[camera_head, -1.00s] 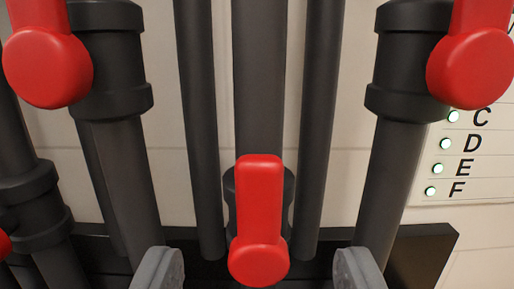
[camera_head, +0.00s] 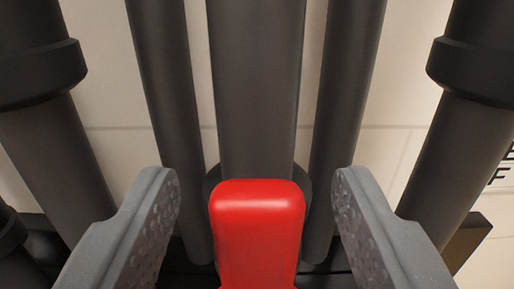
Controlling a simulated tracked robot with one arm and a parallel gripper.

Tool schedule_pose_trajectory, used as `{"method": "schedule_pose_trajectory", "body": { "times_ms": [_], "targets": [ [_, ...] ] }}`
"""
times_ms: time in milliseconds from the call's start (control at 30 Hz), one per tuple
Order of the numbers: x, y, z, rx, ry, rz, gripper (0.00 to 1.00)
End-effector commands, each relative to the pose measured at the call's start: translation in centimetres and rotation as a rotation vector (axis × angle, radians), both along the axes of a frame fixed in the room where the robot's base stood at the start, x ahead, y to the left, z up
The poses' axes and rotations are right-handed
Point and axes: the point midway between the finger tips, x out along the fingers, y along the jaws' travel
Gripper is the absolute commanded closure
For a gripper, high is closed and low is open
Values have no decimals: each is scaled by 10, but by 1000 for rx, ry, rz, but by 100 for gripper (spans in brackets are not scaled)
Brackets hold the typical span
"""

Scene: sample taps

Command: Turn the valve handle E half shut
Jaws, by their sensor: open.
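A red valve handle (camera_head: 258,235) stands at the bottom middle of the view, its lever upright and in line with the dark pipe behind it. Its lower part is cut off by the frame edge. No letter shows on it, so I cannot tell from the picture whether it is E. My gripper (camera_head: 256,195) is open, with one grey finger to the left of the handle and one to the right. A gap shows between the handle and each finger.
A thick dark pipe (camera_head: 256,90) rises behind the handle, with thinner pipes on both sides. Large collared pipes stand at left (camera_head: 50,130) and right (camera_head: 450,130). Part of a lettered panel (camera_head: 502,170) shows at the right edge. The wall behind is pale.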

Motion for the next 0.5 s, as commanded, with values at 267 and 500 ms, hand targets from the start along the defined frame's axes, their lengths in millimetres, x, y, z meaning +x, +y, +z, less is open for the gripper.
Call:
{"method": "schedule_pose_trajectory", "body": {
  "times_ms": [267, 500],
  "targets": [
    [15, 0, 0, -1, -1, 0, 49],
    [18, -1, -1, -3, 1, -1, 49]
  ]
}}
